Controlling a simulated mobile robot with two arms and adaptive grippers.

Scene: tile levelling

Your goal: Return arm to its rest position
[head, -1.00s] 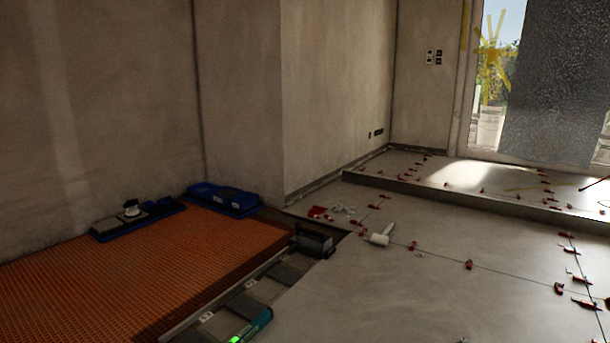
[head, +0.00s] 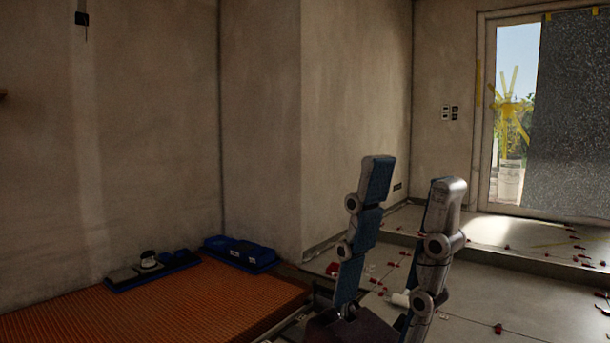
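My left gripper (head: 411,178) stands upright in the lower middle of the head view. Its two jointed fingers point up, one with blue faces and one silver-grey. They are spread apart with a clear gap, and only wall and floor show between them. It holds nothing. The rest of the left arm is not visible. My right gripper is not in view.
A white mallet (head: 400,299) lies partly behind the fingers. Red clips dot the tiles, and a step (head: 500,258) runs behind.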

